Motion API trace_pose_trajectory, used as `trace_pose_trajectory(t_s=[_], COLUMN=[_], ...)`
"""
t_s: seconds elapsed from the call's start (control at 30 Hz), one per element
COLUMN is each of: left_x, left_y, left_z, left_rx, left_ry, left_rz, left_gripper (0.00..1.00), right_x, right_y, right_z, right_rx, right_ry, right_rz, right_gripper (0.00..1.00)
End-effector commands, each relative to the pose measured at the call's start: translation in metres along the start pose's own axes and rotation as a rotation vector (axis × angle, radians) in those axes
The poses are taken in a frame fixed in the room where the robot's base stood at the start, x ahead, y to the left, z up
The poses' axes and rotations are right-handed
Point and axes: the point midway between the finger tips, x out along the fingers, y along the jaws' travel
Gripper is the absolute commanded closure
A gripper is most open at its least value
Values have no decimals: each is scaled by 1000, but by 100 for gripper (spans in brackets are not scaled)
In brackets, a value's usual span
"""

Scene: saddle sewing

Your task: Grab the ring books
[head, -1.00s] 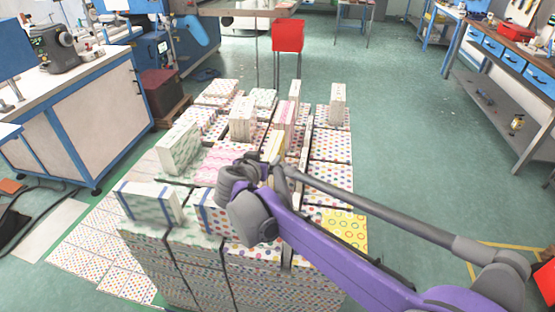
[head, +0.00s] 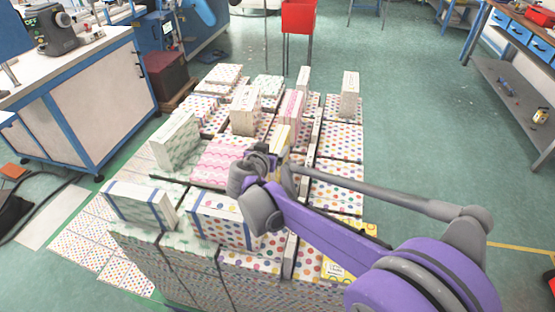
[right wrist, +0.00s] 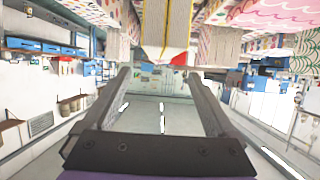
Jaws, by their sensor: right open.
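Ring books with bright dotted, striped and wavy covers lie in low stacks on the floor. Several stand upright on top, among them a yellow one (head: 281,141), a pink one (head: 291,108) and a white one with blue bands (head: 219,218). My right gripper (head: 277,165) is over the middle of the stacks, just in front of the yellow book. In the right wrist view, the gripper's fingers (right wrist: 160,75) are apart and empty. A book's pale page edges (right wrist: 166,28) show beyond the fingertips, roughly in line with the gap. My left gripper is not in view.
A white cabinet with blue edges (head: 85,100) stands at the left, a red bin (head: 298,16) behind the stacks. A workbench with blue drawers (head: 515,32) is at the right. Green floor (head: 420,130) is free between the stacks and the workbench.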

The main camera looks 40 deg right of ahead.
Motion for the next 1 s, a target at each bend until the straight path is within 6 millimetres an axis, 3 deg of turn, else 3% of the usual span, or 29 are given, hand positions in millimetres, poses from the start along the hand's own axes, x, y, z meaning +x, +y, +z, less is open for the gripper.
trace_pose_trajectory(t_s=[0.1,0.37,0.7,1.0], left_x=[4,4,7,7], left_y=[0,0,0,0], left_z=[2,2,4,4], left_rx=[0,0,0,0], left_ry=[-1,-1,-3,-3], left_rz=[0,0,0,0], left_gripper=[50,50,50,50], right_x=[7,29,78,81], right_y=[0,0,0,0], right_z=[18,14,14,14], right_rx=[0,0,0,0], right_ry=[0,0,0,0], right_rz=[0,2,1,0], right_gripper=[9,9,9,11])
